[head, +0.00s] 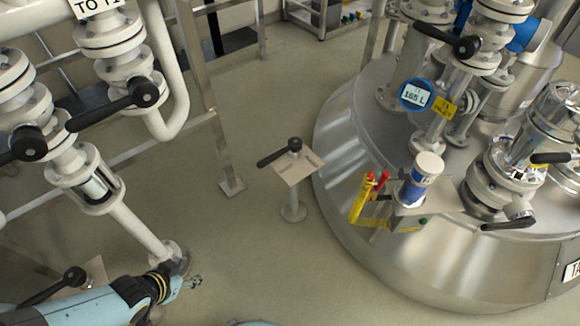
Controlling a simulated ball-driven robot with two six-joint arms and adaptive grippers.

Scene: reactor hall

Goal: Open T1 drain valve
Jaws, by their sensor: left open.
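A black lever handle (279,153) sits on a pedestal with a tilted plate (300,168) in the middle of the floor. The plate's lettering is too small to read, so I cannot tell whether this is the T1 drain valve. The lever points to the left. The steel tank (350,215) stands at the right, with a round blue gauge reading 165 L (416,95) and a yellow tag (444,107) on top. My left gripper (196,281) is open and empty at the lower left, below and left of the pedestal, apart from it. My right gripper is out of view.
Another black lever (54,287) lies behind my left arm at the lower left. White pipes with black-handled valves (115,105) fill the upper left. A steel frame post (205,100) stands beside them. A holder with red and yellow items (370,192) is on the tank. Floor around the pedestal is clear.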

